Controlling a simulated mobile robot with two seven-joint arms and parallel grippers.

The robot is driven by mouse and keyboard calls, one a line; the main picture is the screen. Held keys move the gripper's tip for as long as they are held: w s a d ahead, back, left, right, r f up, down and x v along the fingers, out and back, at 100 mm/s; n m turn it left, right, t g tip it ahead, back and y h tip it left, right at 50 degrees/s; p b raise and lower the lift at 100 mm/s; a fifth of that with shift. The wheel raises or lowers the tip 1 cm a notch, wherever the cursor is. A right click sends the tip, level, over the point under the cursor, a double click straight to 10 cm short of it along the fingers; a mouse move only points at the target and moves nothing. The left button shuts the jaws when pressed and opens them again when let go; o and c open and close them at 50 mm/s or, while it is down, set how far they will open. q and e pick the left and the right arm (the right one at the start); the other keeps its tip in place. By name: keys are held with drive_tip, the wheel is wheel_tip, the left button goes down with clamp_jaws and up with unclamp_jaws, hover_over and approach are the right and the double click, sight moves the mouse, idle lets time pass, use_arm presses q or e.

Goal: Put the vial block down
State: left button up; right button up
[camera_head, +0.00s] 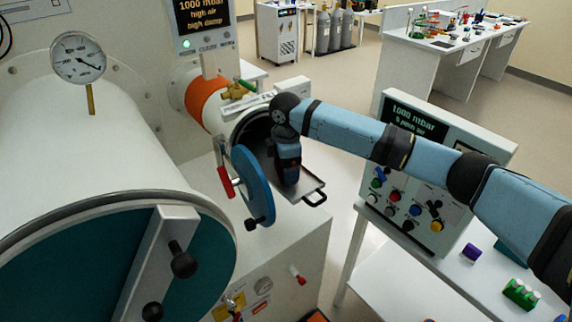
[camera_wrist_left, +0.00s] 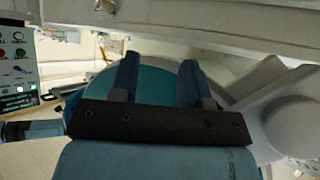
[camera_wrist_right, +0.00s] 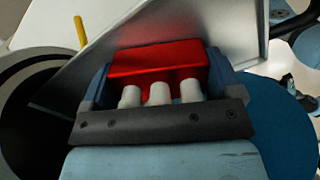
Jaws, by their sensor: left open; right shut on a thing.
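The red vial block (camera_wrist_right: 158,62) with three white vials (camera_wrist_right: 159,95) shows in the right wrist view, between the fingers of my right gripper (camera_wrist_right: 160,70). That gripper is shut on it. In the head view my right gripper (camera_head: 287,178) points down at the mouth of the small round antechamber, over the slid-out metal tray (camera_head: 312,190). The block is hidden there by my gripper. A grey metal surface (camera_wrist_right: 240,30) lies close behind the block; I cannot tell whether they touch. My left gripper (camera_wrist_left: 158,72) is open and empty, facing a teal round door (camera_wrist_left: 155,88).
The antechamber's blue round door (camera_head: 252,186) stands open left of the tray, with a red-handled lever (camera_head: 225,182) beside it. A control panel (camera_head: 415,180) stands to the right. A green block with white vials (camera_head: 521,293) and a purple item (camera_head: 471,252) sit on the right table.

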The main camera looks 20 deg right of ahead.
drive_tip(key=o, duration=0.9)
drive_tip(key=shift+f, duration=0.1)
drive_tip(key=shift+c, duration=0.2)
wheel_tip(320, 180, up, 11)
drive_tip(key=shift+r+b, duration=0.1)
drive_tip(key=shift+b, duration=1)
drive_tip(key=shift+r, duration=0.6)
drive_tip(key=shift+f, duration=0.1)
